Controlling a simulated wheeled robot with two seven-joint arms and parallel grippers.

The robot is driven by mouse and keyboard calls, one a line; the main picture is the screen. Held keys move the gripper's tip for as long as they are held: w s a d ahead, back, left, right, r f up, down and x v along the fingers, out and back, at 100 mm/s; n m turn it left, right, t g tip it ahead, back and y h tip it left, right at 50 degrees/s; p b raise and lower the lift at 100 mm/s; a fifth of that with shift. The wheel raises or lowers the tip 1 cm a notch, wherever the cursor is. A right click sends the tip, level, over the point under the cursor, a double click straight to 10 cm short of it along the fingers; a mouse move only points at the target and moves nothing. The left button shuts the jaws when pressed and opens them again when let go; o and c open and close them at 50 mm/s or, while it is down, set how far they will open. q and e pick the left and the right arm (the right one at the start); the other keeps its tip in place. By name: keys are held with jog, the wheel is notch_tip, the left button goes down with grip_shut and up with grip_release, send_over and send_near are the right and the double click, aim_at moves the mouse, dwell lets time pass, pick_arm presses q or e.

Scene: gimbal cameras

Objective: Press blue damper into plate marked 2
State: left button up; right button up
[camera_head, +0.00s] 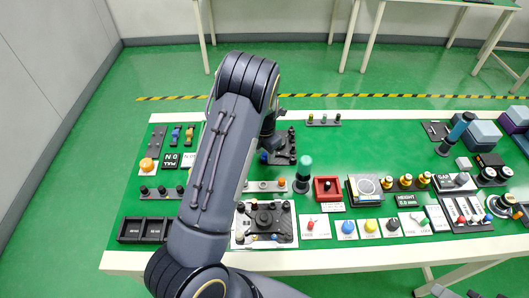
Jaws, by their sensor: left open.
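My left arm comes in from the bottom left and reaches over the green table (340,190). My left gripper (271,143) points down beside a dark plate (285,148) with several dark knobs on it. It is open, though its fingers are mostly hidden by the wrist. A small blue part (264,157) shows just below the gripper, at the plate's left edge. It may be the blue damper, and I cannot tell whether the fingers touch it. No plate marking 2 is legible.
A dark-topped fixture (264,222) with knobs stands near the front edge. A green-topped post (304,170) and a red box (327,188) stand right of the arm. Buttons and devices crowd the right side. Bare green surface lies behind the red box.

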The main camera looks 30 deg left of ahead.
aim_at(264, 154)
pick_arm(q)
notch_tip(264, 154, up, 6)
jog(key=shift+r+b, duration=0.2)
jog(key=shift+b, duration=0.15)
jog(key=shift+r, duration=0.65)
jog(key=shift+s+r, duration=0.15)
jog(key=s+d+r+m+t+h, duration=0.2)
jog(key=s+d+r+m, duration=0.2)
jog(key=s+r+m, duration=0.55)
jog(key=s+d+r+m+t+h, duration=0.25)
jog(key=s+d+r+m, duration=0.35)
jog(key=s+m, duration=0.55)
jog(key=s+d+m+t, duration=0.1)
jog(key=s+m, duration=0.6)
jog(key=m, duration=0.3)
jog(key=shift+s+d+f+y, duration=0.15)
jog(key=shift+s+d+y, duration=0.15)
jog(key=shift+s+y, duration=0.1)
